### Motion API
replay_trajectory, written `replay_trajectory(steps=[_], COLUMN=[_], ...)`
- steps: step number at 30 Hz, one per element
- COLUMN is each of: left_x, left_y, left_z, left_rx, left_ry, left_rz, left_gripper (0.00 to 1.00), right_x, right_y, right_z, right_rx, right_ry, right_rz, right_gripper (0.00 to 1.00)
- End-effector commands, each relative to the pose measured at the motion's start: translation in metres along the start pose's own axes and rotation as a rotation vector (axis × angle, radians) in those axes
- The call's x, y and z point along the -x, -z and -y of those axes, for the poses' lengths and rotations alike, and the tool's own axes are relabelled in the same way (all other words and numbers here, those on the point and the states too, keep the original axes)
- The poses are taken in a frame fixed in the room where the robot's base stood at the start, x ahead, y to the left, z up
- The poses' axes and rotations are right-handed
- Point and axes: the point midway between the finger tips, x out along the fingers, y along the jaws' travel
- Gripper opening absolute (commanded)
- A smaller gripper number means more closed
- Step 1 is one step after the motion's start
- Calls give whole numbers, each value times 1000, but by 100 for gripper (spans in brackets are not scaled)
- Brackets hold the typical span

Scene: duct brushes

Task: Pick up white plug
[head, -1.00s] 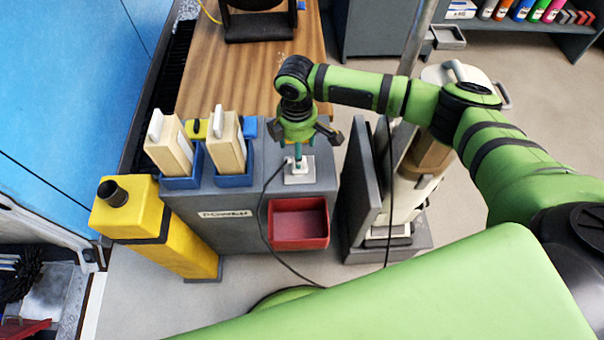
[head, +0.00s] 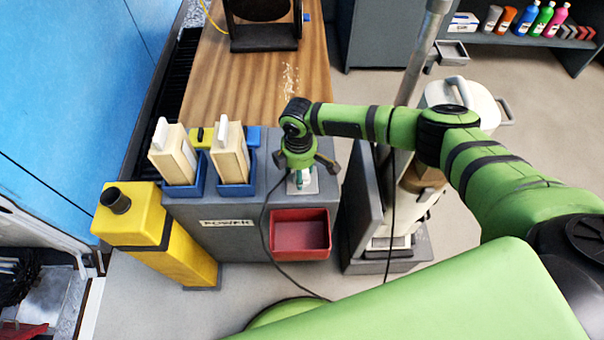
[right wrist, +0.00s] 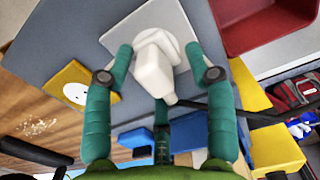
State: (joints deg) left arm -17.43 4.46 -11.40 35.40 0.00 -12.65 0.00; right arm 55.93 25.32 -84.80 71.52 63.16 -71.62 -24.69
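The white plug (right wrist: 154,72) sits on a square pale wall-plate style socket (right wrist: 150,25) on top of the grey power cabinet (head: 226,213). A dark cord runs from the plug. My right gripper (head: 300,178) is directly above the socket, pointing down; in the head view it mostly hides the plug. In the right wrist view the green fingers of my right gripper (right wrist: 158,52) stand on both sides of the plug, with visible gaps, so it is open around it. My left gripper is not in view.
A red bin (head: 300,234) hangs on the cabinet front below the socket. Two cream blocks with white handles stand in blue holders, the nearer one (head: 230,155) left of my right gripper. A yellow post (head: 150,230) and a grey upright panel (head: 362,205) flank the cabinet.

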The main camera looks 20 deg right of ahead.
Motion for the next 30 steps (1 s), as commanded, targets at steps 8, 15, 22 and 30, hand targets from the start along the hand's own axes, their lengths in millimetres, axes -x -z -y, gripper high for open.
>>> replay_trajectory(steps=[8,15,22,30], left_x=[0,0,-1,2], left_y=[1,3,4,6], left_z=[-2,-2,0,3], left_rx=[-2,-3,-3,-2], left_ry=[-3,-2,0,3], left_rz=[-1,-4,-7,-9], left_gripper=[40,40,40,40], right_x=[-1,-1,18,59], right_y=[0,-1,0,-21], right_z=[1,2,0,22], right_rx=[0,0,1,2], right_ry=[2,4,1,1], right_rz=[1,2,0,-1], right_gripper=[0,0,0,0])
